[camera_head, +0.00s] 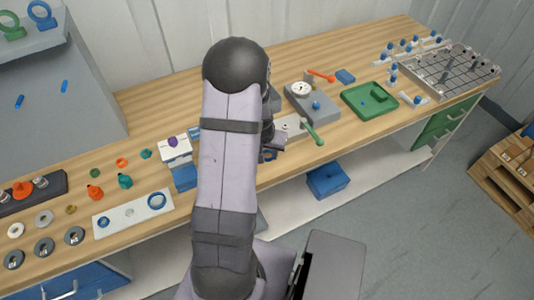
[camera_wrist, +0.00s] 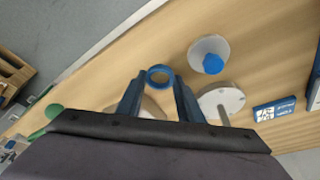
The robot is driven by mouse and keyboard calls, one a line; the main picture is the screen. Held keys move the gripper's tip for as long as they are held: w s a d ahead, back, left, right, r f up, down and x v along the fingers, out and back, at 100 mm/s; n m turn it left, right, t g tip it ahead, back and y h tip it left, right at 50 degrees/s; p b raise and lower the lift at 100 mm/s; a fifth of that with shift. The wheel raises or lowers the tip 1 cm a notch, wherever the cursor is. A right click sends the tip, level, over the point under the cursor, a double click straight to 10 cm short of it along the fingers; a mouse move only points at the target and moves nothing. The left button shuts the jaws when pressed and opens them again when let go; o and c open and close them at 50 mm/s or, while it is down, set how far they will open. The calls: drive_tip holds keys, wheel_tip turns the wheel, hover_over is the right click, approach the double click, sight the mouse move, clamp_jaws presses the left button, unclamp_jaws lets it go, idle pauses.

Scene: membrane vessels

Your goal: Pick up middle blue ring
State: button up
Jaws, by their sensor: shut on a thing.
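A blue ring (camera_wrist: 159,68) shows between the fingertips of my gripper (camera_wrist: 158,82) in the wrist view. My gripper is shut on it, with a finger on either side. In the head view my arm hides most of this spot; the gripper (camera_head: 272,146) and a bit of blue ring (camera_head: 270,156) show just right of the arm, by the front of the bench. Two other blue rings, a larger one (camera_head: 150,199) and a smaller one (camera_head: 103,218), lie on a white plate (camera_head: 129,221) left of the arm.
A green-handled tool (camera_head: 312,132) lies right of my gripper, with a grey block (camera_head: 325,108) and green tray (camera_head: 367,112) beyond. In the wrist view, a white disc with a blue knob (camera_wrist: 213,64) and a pale disc (camera_wrist: 224,98) are close by on the bench.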

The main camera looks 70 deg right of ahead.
wheel_tip(320, 180, up, 13)
drive_tip(key=p, duration=0.1)
drive_tip(key=shift+p, duration=0.4)
idle(0.6)
